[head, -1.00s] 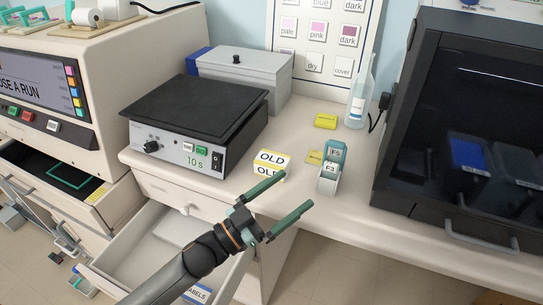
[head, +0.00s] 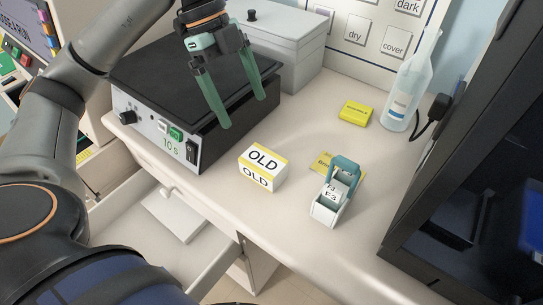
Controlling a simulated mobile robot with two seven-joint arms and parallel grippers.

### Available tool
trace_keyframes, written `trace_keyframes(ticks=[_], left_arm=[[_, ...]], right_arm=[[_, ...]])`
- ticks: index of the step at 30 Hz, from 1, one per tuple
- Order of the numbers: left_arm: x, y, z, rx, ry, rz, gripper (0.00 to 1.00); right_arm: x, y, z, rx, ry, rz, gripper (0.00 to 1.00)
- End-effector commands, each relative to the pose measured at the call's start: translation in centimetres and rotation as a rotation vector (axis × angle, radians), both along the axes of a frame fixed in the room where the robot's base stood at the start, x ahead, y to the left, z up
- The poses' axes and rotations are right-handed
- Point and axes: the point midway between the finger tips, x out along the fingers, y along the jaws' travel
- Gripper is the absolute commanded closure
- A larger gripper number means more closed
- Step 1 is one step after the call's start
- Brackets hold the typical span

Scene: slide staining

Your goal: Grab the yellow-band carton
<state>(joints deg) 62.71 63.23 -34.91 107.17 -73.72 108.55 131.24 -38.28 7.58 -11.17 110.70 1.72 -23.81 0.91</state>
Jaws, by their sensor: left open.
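The yellow-band carton (head: 262,168) is a small white box marked OLD, with a yellow band along its edge. It stands on the counter in front of the hot plate's right corner. My left gripper (head: 241,113) is open and empty, its two green fingers pointing down over the right side of the hot plate. It is apart from the carton, above and to its left in the picture. My right gripper is not in view.
The black-topped hot plate (head: 150,75) reads 10 s. A small white and teal box (head: 327,209), a yellow packet (head: 355,112) and a bottle (head: 402,95) stand to the right. An open drawer (head: 150,262) lies below the counter.

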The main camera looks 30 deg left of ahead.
Motion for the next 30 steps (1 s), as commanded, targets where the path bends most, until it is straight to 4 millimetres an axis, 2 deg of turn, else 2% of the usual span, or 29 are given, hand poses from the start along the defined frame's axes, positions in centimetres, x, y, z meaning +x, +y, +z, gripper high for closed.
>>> trace_keyframes(ticks=[3, 9, 16, 24, 30], left_arm=[[-0.2, -0.7, -2.1, 0.006, 0.008, 0.002, 0.00], [-0.3, -2.1, -5.2, 0.001, 0.004, 0.000, 0.00], [-0.4, -2.8, -6.8, 0.000, 0.004, -0.002, 0.00], [-0.9, -4.3, -10.3, -0.002, 0.003, -0.002, 0.00], [-0.9, -4.6, -11.0, -0.001, 0.002, -0.002, 0.00]], right_arm=[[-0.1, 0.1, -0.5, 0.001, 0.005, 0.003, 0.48], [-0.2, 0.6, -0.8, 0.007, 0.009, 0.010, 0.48], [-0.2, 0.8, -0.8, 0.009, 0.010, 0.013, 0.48], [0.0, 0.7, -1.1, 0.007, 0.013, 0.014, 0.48], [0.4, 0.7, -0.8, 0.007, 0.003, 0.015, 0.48]])
